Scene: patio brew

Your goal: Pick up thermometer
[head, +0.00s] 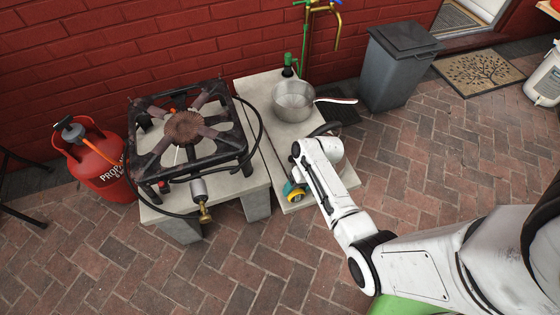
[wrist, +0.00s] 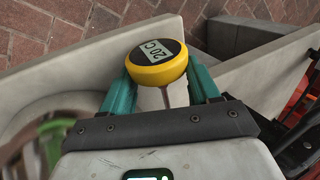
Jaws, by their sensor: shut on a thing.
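The thermometer has a round yellow head (wrist: 157,62) with a dark face and a display that reads 20 C. In the wrist view a thin metal stem runs from the head down between the teal fingers. My gripper (head: 290,189) is shut on the thermometer, with one finger on each side just behind the head. In the head view the yellow head (head: 296,195) shows small at the front of the low pale slab (head: 345,181). Most of the stem is hidden, and I cannot tell whether the thermometer touches the slab.
A steel pot (head: 293,102) with a long handle stands farther back on the slab. To the left, a black gas burner (head: 184,128) stands beside a red propane bottle (head: 92,155). A grey bin (head: 396,65) stands behind. The brick floor at front is mostly clear.

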